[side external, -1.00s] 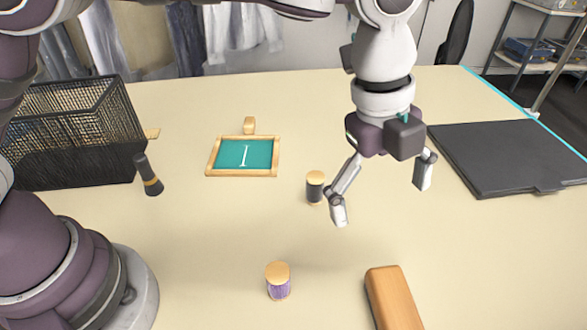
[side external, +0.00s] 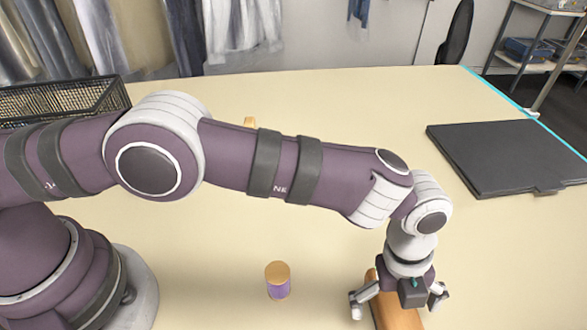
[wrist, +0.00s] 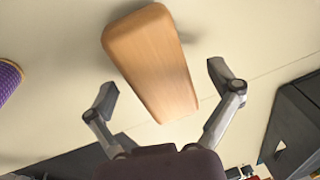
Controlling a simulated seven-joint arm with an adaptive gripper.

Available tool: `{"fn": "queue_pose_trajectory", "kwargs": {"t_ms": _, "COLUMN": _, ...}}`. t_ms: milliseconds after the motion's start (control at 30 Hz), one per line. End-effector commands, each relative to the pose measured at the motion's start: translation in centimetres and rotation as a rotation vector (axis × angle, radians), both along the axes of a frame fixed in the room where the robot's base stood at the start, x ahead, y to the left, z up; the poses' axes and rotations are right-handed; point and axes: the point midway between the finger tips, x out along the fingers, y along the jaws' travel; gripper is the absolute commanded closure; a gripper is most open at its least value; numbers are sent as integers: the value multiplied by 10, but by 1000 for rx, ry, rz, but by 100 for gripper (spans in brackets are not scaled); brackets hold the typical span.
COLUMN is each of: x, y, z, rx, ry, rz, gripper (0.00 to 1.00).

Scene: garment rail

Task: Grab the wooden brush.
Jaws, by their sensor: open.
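The wooden brush (side external: 398,312) is a light-brown wooden block lying on the table at the front right of the side view. It also shows in the wrist view (wrist: 152,62), pointing down between the fingers. My gripper (side external: 398,300) is above the brush with its fingers spread to either side of it. In the wrist view my gripper (wrist: 165,88) is open, with a gap between each finger and the brush's narrower end. No finger visibly touches the brush. Part of the brush is hidden behind my gripper in the side view.
A purple thread spool (side external: 278,281) stands left of the brush; it shows at the wrist view's left edge (wrist: 8,80). A dark flat board (side external: 505,155) lies at the back right. A black mesh basket (side external: 65,100) is at the back left.

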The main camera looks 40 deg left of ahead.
Motion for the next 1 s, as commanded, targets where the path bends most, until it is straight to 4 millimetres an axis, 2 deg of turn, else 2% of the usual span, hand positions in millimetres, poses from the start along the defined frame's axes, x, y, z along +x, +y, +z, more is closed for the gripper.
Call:
{"fn": "queue_pose_trajectory", "kwargs": {"t_ms": 67, "x": 0, "y": 0, "z": 0, "rx": 0, "ry": 0, "rz": 0, "gripper": 11}}
{"fn": "queue_pose_trajectory", "kwargs": {"t_ms": 600, "x": 0, "y": 0, "z": 0, "rx": 0, "ry": 0, "rz": 1, "gripper": 81}}
{"fn": "queue_pose_trajectory", "kwargs": {"t_ms": 833, "x": 0, "y": 0, "z": 4, "rx": -1, "ry": -1, "rz": 0, "gripper": 82}}
{"fn": "queue_pose_trajectory", "kwargs": {"t_ms": 867, "x": 0, "y": 0, "z": 7, "rx": -2, "ry": -2, "rz": 0, "gripper": 85}}
{"fn": "queue_pose_trajectory", "kwargs": {"t_ms": 1000, "x": 1, "y": -1, "z": 41, "rx": -4, "ry": -4, "rz": 1, "gripper": 85}}
